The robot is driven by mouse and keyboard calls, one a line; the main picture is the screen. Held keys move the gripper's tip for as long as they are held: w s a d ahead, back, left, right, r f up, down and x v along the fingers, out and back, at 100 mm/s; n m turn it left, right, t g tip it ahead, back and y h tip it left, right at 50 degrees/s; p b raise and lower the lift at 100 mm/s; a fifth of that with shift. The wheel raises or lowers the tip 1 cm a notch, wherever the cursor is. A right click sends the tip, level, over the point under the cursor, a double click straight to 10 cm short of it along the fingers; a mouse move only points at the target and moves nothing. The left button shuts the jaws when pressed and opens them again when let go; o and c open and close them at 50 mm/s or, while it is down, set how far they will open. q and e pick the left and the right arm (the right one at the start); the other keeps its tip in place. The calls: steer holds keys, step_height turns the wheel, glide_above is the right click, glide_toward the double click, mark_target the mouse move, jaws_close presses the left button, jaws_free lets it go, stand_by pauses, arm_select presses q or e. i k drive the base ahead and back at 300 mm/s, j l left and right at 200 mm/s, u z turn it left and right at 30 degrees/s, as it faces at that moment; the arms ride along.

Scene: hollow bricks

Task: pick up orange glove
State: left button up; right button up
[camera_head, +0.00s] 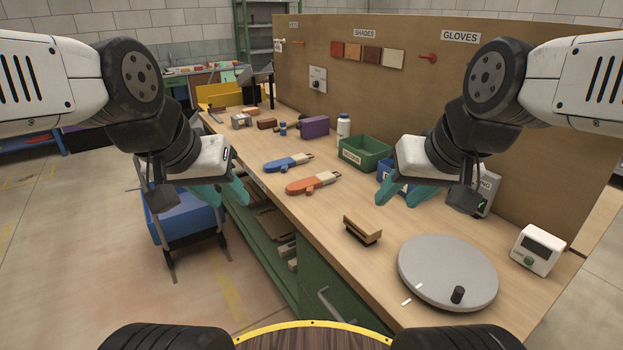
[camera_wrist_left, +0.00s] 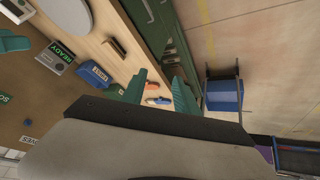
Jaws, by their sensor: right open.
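The orange glove (camera_head: 313,183) has a pale cuff and lies flat on the wooden bench. It also shows small in the left wrist view (camera_wrist_left: 152,87), in the gap between my left fingers. A blue glove (camera_head: 287,163) lies just beyond it. My left gripper (camera_head: 234,190) has teal fingers and is open and empty, left of the orange glove and apart from it. In the left wrist view its fingers (camera_wrist_left: 159,84) stand apart. My right gripper (camera_head: 402,195) is open and empty above the bench, to the right of the orange glove.
A wooden brush-like block (camera_head: 362,230), a grey turntable (camera_head: 447,270) and a white device (camera_head: 537,250) are nearer on the bench. A green bin (camera_head: 364,153) and a blue bin (camera_head: 385,178) stand towards the back panel. The bench around the gloves is mostly clear.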

mark_target(306, 186)
steer(key=i+j+u, duration=0.1)
steer(key=i+j, duration=0.95)
steer(key=i, duration=0.15)
